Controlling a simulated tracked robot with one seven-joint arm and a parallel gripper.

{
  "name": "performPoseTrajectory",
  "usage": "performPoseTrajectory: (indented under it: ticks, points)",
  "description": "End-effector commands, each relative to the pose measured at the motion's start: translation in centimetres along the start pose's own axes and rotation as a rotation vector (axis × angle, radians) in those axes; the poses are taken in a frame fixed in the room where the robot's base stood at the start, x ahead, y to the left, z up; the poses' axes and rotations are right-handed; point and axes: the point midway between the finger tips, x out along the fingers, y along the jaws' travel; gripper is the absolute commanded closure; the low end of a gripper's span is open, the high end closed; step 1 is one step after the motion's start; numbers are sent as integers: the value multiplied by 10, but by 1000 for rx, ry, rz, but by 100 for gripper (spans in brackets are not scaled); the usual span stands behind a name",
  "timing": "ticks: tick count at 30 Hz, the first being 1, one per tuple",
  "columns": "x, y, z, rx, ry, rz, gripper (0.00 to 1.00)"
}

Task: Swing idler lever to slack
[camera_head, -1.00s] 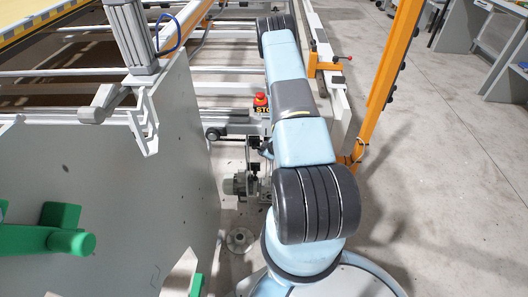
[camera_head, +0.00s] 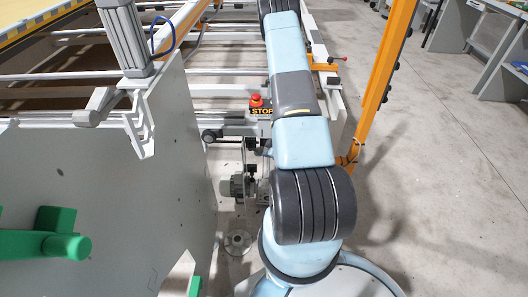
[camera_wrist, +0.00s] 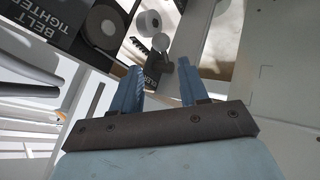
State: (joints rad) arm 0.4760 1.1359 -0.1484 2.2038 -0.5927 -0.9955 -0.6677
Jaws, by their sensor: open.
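In the wrist view, the two blue fingers of my gripper (camera_wrist: 159,66) are apart, with nothing held between them. A pale round knob (camera_wrist: 161,42) shows just beyond the fingertips, with a short grey piece below it; this may be the idler lever, but I cannot tell its position. A dark plate (camera_wrist: 42,30) lettered "BELT TIGHTEN", cut off, is at upper left, beside a dark roller (camera_wrist: 103,26). A small dark label near the fingertips is partly covered. In the head view, my arm hides the gripper.
A red stop button (camera_head: 256,101) sits on the frame left of my arm. An orange post (camera_head: 383,75) rises right of my arm. A large grey panel (camera_head: 110,190) fills the left. Floor at right is clear.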

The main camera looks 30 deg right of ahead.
Motion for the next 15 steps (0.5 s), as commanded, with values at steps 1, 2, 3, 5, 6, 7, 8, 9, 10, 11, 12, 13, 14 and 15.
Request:
performPoseTrajectory:
  ticks: [1, 2, 3, 5, 6, 7, 8, 9, 10, 11, 12, 13, 14, 15]
  points:
    - [-9, 0, 0, 1, 0, 1, 56]
    - [-14, 0, -1, 1, 1, 1, 56]
    - [-20, 1, -1, 1, 2, 2, 56]
    - [-27, 0, -1, 1, 1, 1, 56]
    - [-31, 1, -1, 1, 2, 1, 56]
    - [-34, 1, -1, 0, 2, 1, 56]
    - [-36, 1, -1, 0, 2, 1, 56]
    - [-39, 0, -1, 1, 2, 1, 56]
    - [-40, 0, -1, 0, 2, 0, 56]
    - [-42, 0, -1, 0, 2, 0, 56]
    - [-42, 0, -1, 0, 2, 0, 56]
    - [-43, 0, -1, 0, 2, 0, 56]
    - [-43, 0, -1, 0, 2, 0, 56]
    - [-43, 0, -1, 0, 2, 0, 56]
